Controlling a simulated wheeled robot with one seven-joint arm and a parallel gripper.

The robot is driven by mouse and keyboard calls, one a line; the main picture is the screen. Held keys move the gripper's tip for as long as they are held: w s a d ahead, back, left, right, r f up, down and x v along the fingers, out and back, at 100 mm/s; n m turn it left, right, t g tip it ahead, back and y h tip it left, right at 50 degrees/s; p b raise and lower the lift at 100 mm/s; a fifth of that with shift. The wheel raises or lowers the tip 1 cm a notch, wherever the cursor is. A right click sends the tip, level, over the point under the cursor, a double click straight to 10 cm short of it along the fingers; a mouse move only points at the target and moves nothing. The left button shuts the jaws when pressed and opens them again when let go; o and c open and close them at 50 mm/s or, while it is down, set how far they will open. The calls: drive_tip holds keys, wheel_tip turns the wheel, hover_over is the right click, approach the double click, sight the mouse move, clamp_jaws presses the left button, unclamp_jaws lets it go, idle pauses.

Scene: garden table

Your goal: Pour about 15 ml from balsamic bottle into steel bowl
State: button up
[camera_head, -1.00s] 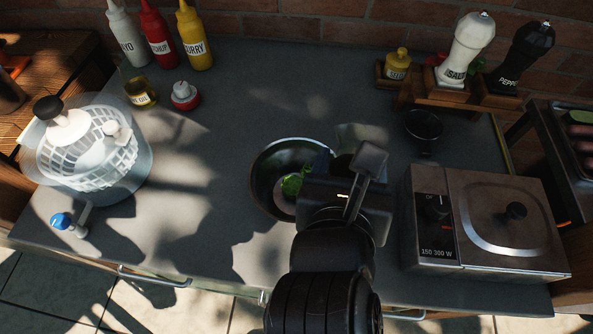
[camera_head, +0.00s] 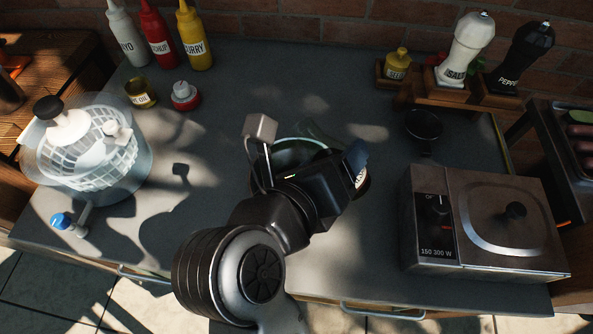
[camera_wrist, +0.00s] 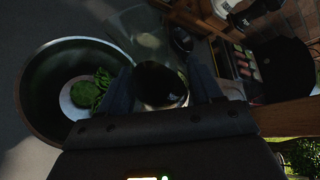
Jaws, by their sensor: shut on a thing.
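My gripper (camera_head: 345,172) is above the right side of the steel bowl (camera_head: 290,156) and hides much of it in the head view. In the wrist view my gripper (camera_wrist: 158,92) is shut on the balsamic bottle (camera_wrist: 160,82), which shows a dark round part between the fingers. A piece of white label, seemingly the bottle's (camera_head: 361,178), shows beside the fingers in the head view. The bowl (camera_wrist: 35,85) lies just left of the fingers in the wrist view, with green and pale food inside. The bottle's mouth and exact tilt cannot be made out. I see no stream of liquid.
A metal cooker (camera_head: 485,222) stands right of my gripper. A spice rack (camera_head: 445,95), a salad spinner (camera_head: 95,150), an oil jar (camera_head: 140,94) and sauce bottles (camera_head: 160,40) line the sides and back.

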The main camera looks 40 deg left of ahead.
drive_tip(key=shift+d+f+n+h, duration=0.1)
drive_tip(key=shift+f+n+h, duration=0.15)
drive_tip(key=shift+n+h, duration=0.35)
wheel_tip(320, 180, down, 2)
drive_tip(key=shift+d+f+n+t+h+b, duration=0.15)
drive_tip(key=shift+n+t+h+b, duration=0.2)
drive_tip(key=shift+n+b, duration=0.4)
drive_tip(key=shift+r+p, duration=0.35)
drive_tip(key=shift+r, duration=0.1)
drive_tip(key=shift+r+n+t+h, duration=0.15)
drive_tip(key=shift+n+t+h, duration=0.1)
drive_tip(key=shift+n+h, duration=0.15)
drive_tip(key=shift+r, duration=0.1)
drive_tip(key=shift+w+d+f+n+h+p, duration=0.1)
drive_tip(key=shift+d+f+n+h+p, duration=0.25)
drive_tip(key=shift+n, duration=0.3)
drive_tip(key=shift+d+r+t, duration=0.15)
drive_tip(key=shift+d+t, duration=0.15)
drive_tip(key=shift+d, duration=0.15)
drive_tip(key=shift+d, duration=0.25)
drive_tip(key=shift+d, duration=0.25)
idle(0.3)
